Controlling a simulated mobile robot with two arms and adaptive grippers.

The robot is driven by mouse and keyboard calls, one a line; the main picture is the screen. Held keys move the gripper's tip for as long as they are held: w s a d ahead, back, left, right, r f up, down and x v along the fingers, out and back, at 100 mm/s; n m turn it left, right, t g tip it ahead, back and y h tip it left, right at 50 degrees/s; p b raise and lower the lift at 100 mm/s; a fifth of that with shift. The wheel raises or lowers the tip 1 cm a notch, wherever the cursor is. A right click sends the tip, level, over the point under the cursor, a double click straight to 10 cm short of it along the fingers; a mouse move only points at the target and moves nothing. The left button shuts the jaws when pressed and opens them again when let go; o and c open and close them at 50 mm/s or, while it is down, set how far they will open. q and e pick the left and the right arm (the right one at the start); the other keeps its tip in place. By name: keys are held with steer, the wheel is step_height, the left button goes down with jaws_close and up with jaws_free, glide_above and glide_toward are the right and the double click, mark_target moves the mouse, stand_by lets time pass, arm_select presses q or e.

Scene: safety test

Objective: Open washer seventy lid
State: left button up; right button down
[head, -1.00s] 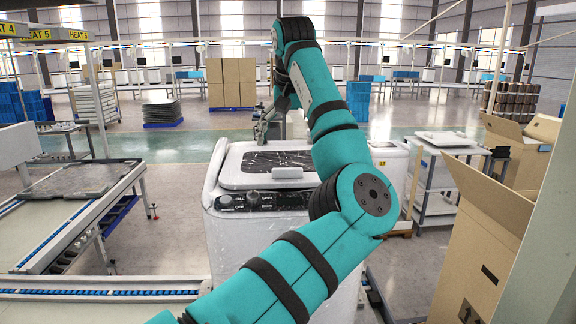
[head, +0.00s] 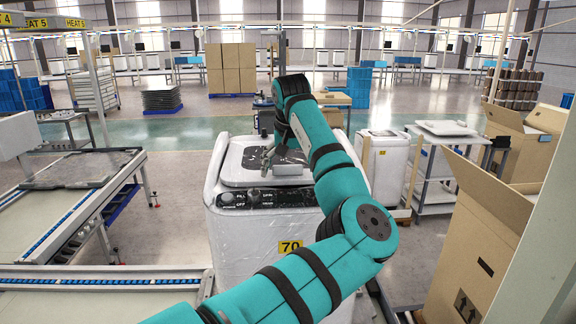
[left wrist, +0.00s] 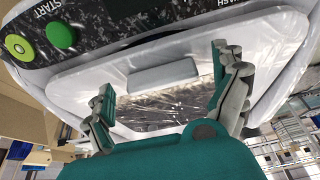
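The white washer (head: 222,225) bears a yellow "70" label (head: 290,246) on its front. Its lid (head: 236,170) lies shut on top, with a dark see-through panel and a light grey handle block at the front edge. My left gripper (head: 270,160) is over the lid by the handle, partly hidden by my arm. In the left wrist view my left gripper (left wrist: 162,72) is open, its fingers spread on either side of the handle (left wrist: 163,75). Nothing is between the fingers that I can see gripped; contact cannot be told. My right gripper is not in view.
The control panel (head: 262,198) with knobs lies in front of the lid; green and yellow buttons (left wrist: 61,35) show in the wrist view. A conveyor (head: 60,225) is on the left. Open cardboard boxes (head: 478,240) and a cart (head: 432,175) are on the right.

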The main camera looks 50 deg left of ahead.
arm_select(q)
steer(key=c, duration=1.5)
steer(key=a+r, duration=0.1)
steer(key=r, duration=0.3)
steer(key=w+a+r, duration=0.1)
steer(key=r, duration=0.3)
steer(key=w+a+r, duration=0.1)
steer(key=r, duration=0.3)
steer(key=shift+w+a+r, duration=0.1)
steer(key=shift+w+r, duration=0.15)
steer(key=shift+r, duration=0.1)
steer(key=shift+c, duration=0.3)
steer(key=shift+w+a+r, duration=0.25)
steer(key=shift+r, duration=0.3)
steer(key=o, duration=1.7)
steer(key=shift+a+f, duration=0.2)
steer(key=shift+o, duration=0.2)
steer(key=v, duration=0.7)
steer(key=shift+r, duration=0.25)
steer(key=shift+d, duration=0.15)
